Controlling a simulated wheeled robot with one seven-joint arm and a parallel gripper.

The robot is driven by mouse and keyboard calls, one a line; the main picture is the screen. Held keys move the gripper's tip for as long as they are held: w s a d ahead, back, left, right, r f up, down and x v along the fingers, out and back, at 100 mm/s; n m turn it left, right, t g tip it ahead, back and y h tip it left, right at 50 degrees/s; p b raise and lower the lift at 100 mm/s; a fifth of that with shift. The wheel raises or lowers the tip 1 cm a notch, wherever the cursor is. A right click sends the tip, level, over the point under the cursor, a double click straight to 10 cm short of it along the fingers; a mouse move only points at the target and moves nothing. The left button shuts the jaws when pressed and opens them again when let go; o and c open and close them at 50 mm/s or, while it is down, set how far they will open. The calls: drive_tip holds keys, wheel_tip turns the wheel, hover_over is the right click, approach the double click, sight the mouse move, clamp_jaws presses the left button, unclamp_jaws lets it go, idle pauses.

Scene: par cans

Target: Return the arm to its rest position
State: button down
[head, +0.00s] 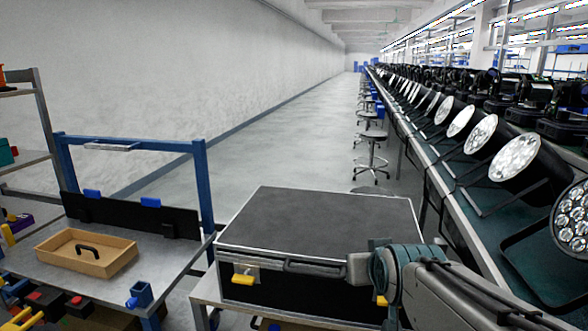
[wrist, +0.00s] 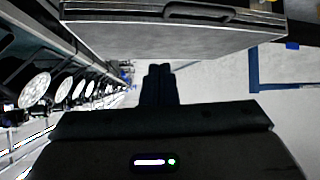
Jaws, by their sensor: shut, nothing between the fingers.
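My arm (head: 440,285) reaches in from the lower right of the head view, in front of a black flight case (head: 320,222). The fingers cannot be made out there. In the wrist view my gripper (wrist: 159,70) shows as two dark fingers pressed together, with nothing between them. That view looks upside down, with the case (wrist: 165,40) and its handle (wrist: 200,12) across the top. The fingers overlap the case's lower edge in that picture; I cannot tell the gap between them.
The case stands on a low table (head: 207,292). At left a workbench (head: 165,262) with a blue frame holds a wooden tray (head: 62,238) with a black handle. At right a long bench (head: 470,200) carries par cans (head: 515,158). Stools (head: 371,160) line the clear aisle (head: 290,130).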

drive_tip(key=s+r+g+p, duration=0.2)
drive_tip(key=s+g+p, duration=0.2)
drive_tip(key=s+p, duration=0.3)
drive_tip(key=s+r+g+p, duration=0.2)
drive_tip(key=s+g+p, duration=0.2)
drive_tip(key=s+p, duration=0.2)
drive_tip(key=shift+s+d+r+m+p, duration=0.35)
drive_tip(key=shift+s+d, duration=0.1)
drive_tip(key=shift+s, duration=0.75)
